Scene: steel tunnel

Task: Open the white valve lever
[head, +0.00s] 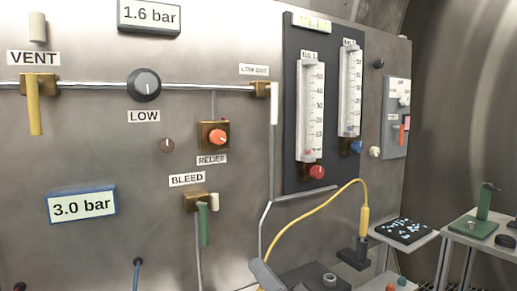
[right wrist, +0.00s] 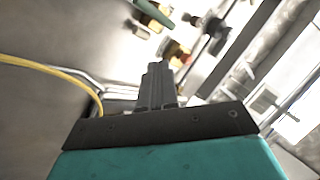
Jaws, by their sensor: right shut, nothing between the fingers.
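The white valve lever (head: 274,104) hangs straight down beside its brass valve body (head: 261,89), at the right end of the horizontal pipe in the head view. A small white label, too blurred to read surely, sits above it. My right gripper (head: 257,265) shows as a grey tip at the bottom edge of the head view, well below the lever and apart from it. In the right wrist view its dark fingers (right wrist: 157,84) are together with nothing between them. I cannot make out the white lever surely in that view. My left gripper is not in view.
A yellow cable (head: 312,210) arcs beside my right gripper. The BLEED valve has a green lever (head: 204,224); the VENT valve has a yellow lever (head: 34,105). A dark flow-meter board (head: 325,100) stands right of the white lever. Small benches (head: 463,237) stand lower right.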

